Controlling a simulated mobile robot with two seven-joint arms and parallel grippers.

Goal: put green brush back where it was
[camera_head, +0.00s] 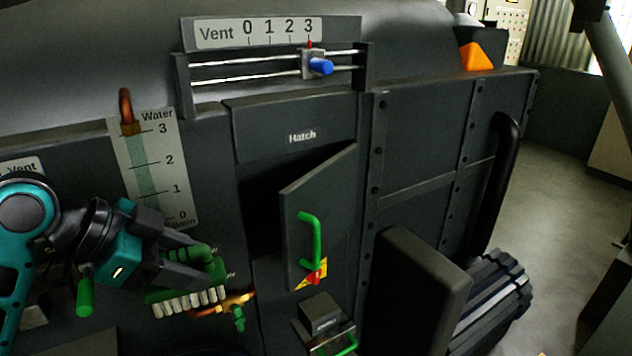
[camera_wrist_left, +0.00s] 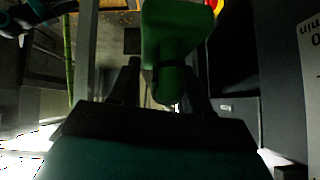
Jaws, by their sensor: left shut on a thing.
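The green brush (camera_head: 186,293) has a row of white bristles that point down in the head view. My left gripper (camera_head: 205,268) is shut on its green handle and holds it in front of the dark machine panel, below the water gauge (camera_head: 150,165). In the left wrist view the green brush (camera_wrist_left: 175,35) sits between the two dark fingers of the left gripper (camera_wrist_left: 165,85). The gripper partly covers the handle. My right gripper is not in view.
The hatch door (camera_head: 322,215) stands partly open right of the brush, with a green handle (camera_head: 309,240). A copper pipe with a green valve (camera_head: 238,318) is close beside the bristles. A dark box (camera_head: 415,290) juts out at the lower right. Floor (camera_head: 560,210) is clear at far right.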

